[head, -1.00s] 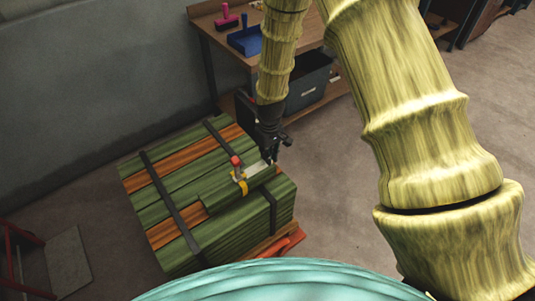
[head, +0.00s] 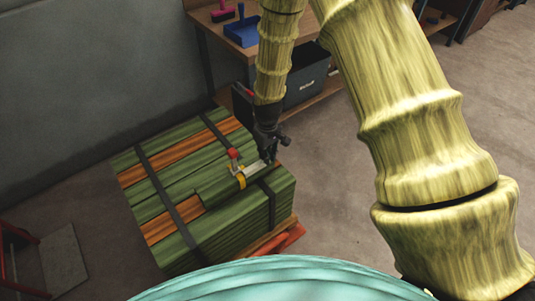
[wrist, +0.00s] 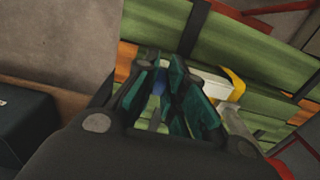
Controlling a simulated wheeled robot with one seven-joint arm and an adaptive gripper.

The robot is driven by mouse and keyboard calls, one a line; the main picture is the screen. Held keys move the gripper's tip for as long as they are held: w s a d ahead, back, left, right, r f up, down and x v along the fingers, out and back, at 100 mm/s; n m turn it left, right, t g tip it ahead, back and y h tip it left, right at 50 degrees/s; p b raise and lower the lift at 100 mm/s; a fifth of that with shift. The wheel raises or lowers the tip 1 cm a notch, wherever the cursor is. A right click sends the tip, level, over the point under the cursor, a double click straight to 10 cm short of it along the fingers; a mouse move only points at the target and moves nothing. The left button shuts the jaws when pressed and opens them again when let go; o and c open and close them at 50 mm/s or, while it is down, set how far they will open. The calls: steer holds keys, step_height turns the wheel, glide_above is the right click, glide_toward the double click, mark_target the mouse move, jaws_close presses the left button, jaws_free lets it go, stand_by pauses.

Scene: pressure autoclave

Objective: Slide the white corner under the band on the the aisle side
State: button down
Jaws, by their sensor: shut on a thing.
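The white corner (head: 257,168) is a pale piece lying low over the right part of the stacked boards in the head view. My gripper (head: 268,158) is at its right end and is shut on it, pointing down. In the wrist view the white corner (wrist: 213,79) shows just right of my fingers (wrist: 165,92), which partly hide it. The dark aisle-side band (head: 267,187) crosses the top and runs down the near side. The corner appears close to this band; I cannot tell whether any of it is under. A dark band (wrist: 196,26) shows in the wrist view.
A stack of green and orange boards (head: 180,165) carries a second dark band (head: 158,188) at left. A yellow piece (head: 241,178) and red knob (head: 233,154) sit beside the corner. A workbench (head: 205,28) and grey bin (head: 307,82) stand behind. Floor at right is clear.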

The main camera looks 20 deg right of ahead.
mark_target(256, 166)
steer(key=shift+a+f+b, duration=0.1)
steer(key=shift+f+b, duration=0.25)
steer(key=shift+f, duration=0.2)
steer(key=shift+s+a+p, duration=0.2)
steer(key=shift+s+a, duration=0.05)
steer(key=shift+a, duration=0.5)
steer(key=shift+s+a+p, duration=0.25)
steer(key=shift+s+a, duration=0.05)
steer(key=shift+a, duration=0.45)
steer(key=shift+s+a+p, duration=0.2)
steer(key=shift+s+a, duration=0.05)
steer(key=shift+a, duration=0.5)
steer(key=c, duration=1.4)
jaws_free()
steer(key=shift+r, duration=0.1)
